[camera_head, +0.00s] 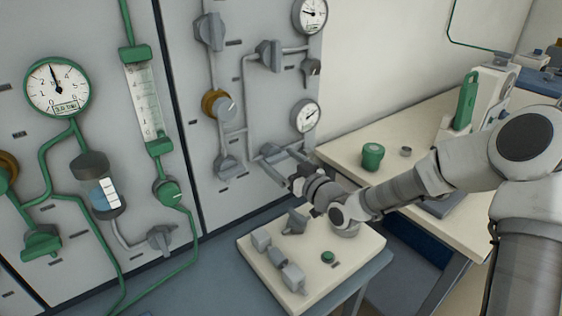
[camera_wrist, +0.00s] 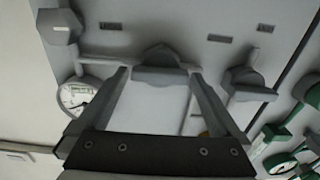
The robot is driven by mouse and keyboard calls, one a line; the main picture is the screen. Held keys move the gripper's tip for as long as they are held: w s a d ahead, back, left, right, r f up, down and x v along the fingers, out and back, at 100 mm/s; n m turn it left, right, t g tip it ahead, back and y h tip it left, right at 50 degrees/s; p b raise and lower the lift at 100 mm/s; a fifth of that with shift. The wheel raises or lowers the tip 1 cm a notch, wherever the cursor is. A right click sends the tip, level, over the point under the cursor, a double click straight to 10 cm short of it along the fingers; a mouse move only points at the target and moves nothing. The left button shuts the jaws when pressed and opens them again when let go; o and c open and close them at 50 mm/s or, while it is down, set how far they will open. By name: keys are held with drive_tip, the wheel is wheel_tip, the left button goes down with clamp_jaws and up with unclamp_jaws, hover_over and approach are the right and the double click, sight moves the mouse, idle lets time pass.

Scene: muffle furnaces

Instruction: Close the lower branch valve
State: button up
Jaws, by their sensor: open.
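Several grey valves are on the right-hand grey panel. One grey valve (camera_wrist: 160,58), likely the lower branch valve, shows in the wrist view between and just beyond my fingertips; its handle lies roughly crosswise. In the head view this valve (camera_head: 270,150) is low on the panel, partly hidden by my gripper (camera_head: 272,163). My gripper (camera_wrist: 160,76) is open and empty, its fingers pointing at the panel on either side of the valve. I cannot tell whether they touch it.
Another grey valve (camera_head: 228,166) is to the left, also at right in the wrist view (camera_wrist: 247,84). A gauge (camera_head: 305,115) is just above. A grey knob (camera_wrist: 59,27) is at upper left in the wrist view. A white stand (camera_head: 350,262) with small parts is below; a bench (camera_head: 400,125) is right.

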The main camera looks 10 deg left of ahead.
drive_tip(key=shift+c, duration=0.2)
drive_tip(key=c, duration=1.1)
drive_tip(key=shift+f+n+b, duration=0.15)
drive_tip(key=shift+n+b, duration=0.25)
drive_tip(key=shift+b, duration=0.25)
drive_tip(key=n+b, duration=0.3)
drive_tip(key=b, duration=0.1)
drive_tip(key=shift+f, duration=0.2)
drive_tip(key=n+b, duration=0.5)
drive_tip(key=b, duration=0.3)
drive_tip(key=shift+s+a, duration=0.1)
drive_tip(key=shift+s, duration=0.05)
drive_tip(key=n+b, duration=0.2)
drive_tip(key=n, duration=0.2)
drive_tip(key=shift+r+b, duration=0.1)
drive_tip(key=shift+b, duration=0.2)
drive_tip(key=n, duration=0.5)
